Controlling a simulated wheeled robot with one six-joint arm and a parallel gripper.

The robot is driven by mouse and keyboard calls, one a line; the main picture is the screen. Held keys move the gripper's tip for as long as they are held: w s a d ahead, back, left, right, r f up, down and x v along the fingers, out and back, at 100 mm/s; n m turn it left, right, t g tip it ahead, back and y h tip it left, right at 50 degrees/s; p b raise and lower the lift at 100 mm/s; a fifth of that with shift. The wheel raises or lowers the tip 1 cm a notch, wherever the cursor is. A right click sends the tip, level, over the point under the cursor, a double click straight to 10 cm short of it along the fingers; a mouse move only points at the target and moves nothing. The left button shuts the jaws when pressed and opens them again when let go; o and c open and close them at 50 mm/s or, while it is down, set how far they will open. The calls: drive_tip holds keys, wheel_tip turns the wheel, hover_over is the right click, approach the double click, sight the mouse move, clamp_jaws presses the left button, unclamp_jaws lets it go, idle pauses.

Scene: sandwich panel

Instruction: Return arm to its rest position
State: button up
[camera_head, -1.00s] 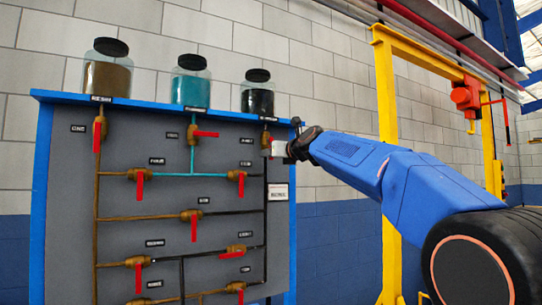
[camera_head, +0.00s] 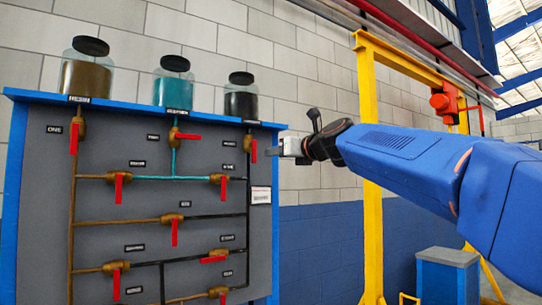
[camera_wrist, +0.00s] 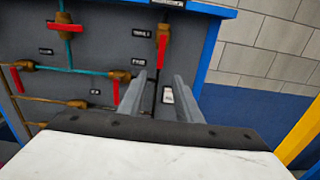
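My gripper (camera_head: 277,151) is at the right edge of the grey panel (camera_head: 45,205), in front of it and empty. In the wrist view its two fingers (camera_wrist: 158,88) stand apart with a gap between them, and the panel shows behind. The valve below the black jar has a red handle (camera_head: 253,151) that hangs straight down, just left of my gripper. In the wrist view that red handle (camera_wrist: 162,52) is beyond the fingers and apart from them. My blue arm reaches in from the right in the head view.
Jars of brown (camera_head: 86,75), teal (camera_head: 174,83) and black (camera_head: 241,98) stand on the panel's blue top. Several red-handled valves sit on the pipes. A yellow frame (camera_head: 371,190) stands behind my arm, with a grey-topped blue box (camera_head: 447,275) at lower right. Space right of the panel looks open.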

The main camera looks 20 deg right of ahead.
drive_tip(key=shift+v, duration=0.8)
drive_tip(key=s+f+n+g+h, duration=0.1)
drive_tip(key=s+f+n+g, duration=0.1)
drive_tip(key=s+f+n, duration=0.6)
drive_tip(key=s+a+f+n+g, duration=0.1)
drive_tip(key=s+f+n+g, duration=0.15)
drive_tip(key=f, duration=0.95)
drive_tip(key=s+f+n+g+h, duration=0.1)
drive_tip(key=s+f+n+g, duration=0.1)
drive_tip(key=s+f+n, duration=0.7)
drive_tip(key=s+d+f+n+g+h, duration=0.1)
drive_tip(key=s+d+f+n+g, duration=0.2)
drive_tip(key=f, duration=1.1)
drive_tip(key=s+d+f+n+g+h, duration=0.2)
drive_tip(key=s+f+n, duration=0.8)
drive_tip(key=s+f, duration=0.5)
drive_tip(key=shift+s+d+f+g+h, duration=0.35)
drive_tip(key=shift+s+d+g, duration=0.15)
drive_tip(key=shift+s, duration=0.1)
